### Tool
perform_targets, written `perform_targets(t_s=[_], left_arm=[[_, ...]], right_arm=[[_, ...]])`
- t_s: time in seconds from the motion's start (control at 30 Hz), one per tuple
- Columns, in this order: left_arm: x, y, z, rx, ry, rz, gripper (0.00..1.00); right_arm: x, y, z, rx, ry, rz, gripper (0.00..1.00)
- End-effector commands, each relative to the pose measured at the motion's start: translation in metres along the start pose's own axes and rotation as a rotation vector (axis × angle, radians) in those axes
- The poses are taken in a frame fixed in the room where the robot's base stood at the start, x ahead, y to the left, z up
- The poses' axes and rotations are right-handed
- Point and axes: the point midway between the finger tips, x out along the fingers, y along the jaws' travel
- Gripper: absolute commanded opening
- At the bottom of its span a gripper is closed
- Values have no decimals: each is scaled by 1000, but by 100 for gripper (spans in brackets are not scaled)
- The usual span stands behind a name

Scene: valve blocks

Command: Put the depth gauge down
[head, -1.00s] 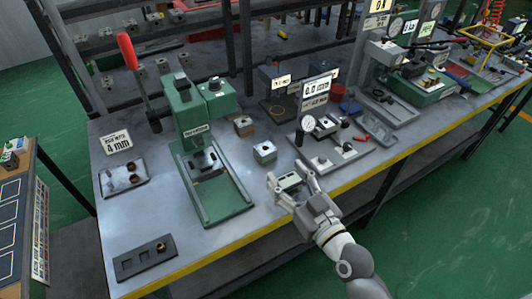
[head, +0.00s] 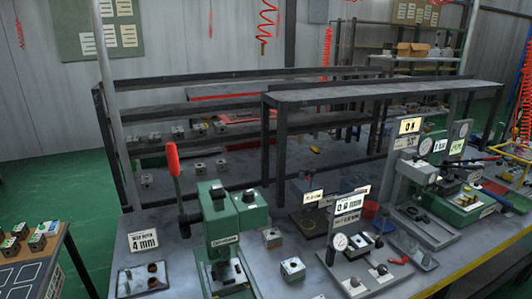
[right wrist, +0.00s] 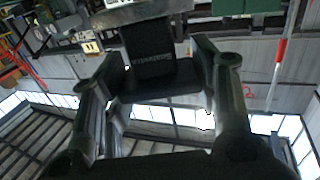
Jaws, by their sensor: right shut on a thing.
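A round white dial gauge (head: 340,242) stands upright at a grey fixture plate (head: 362,282) on the workbench, beside a small display sign (head: 349,204). I cannot tell whether it is the depth gauge of the task. My right gripper (right wrist: 150,25) shows only in the right wrist view, with its dark fingers on both sides. It is shut on a grey piece (right wrist: 140,13) at the top edge of that view. The piece is mostly cut off, so I cannot tell what it is. My left gripper is not in view.
A green press (head: 225,235) with a red-handled lever (head: 173,165) stands left of the fixture. Small valve blocks (head: 292,267) sit between them. A dark tray (head: 144,280) lies at the left. Another green machine (head: 455,205) stands at the right. Shelves rise behind.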

Motion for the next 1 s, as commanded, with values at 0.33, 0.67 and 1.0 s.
perform_targets(t_s=[0.33,0.67,1.0], left_arm=[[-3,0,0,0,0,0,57],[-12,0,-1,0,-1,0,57],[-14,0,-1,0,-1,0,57]], right_arm=[[13,-11,-1,6,9,-49,27],[71,-55,4,8,12,-276,27],[89,-66,7,-3,-2,-341,27]])
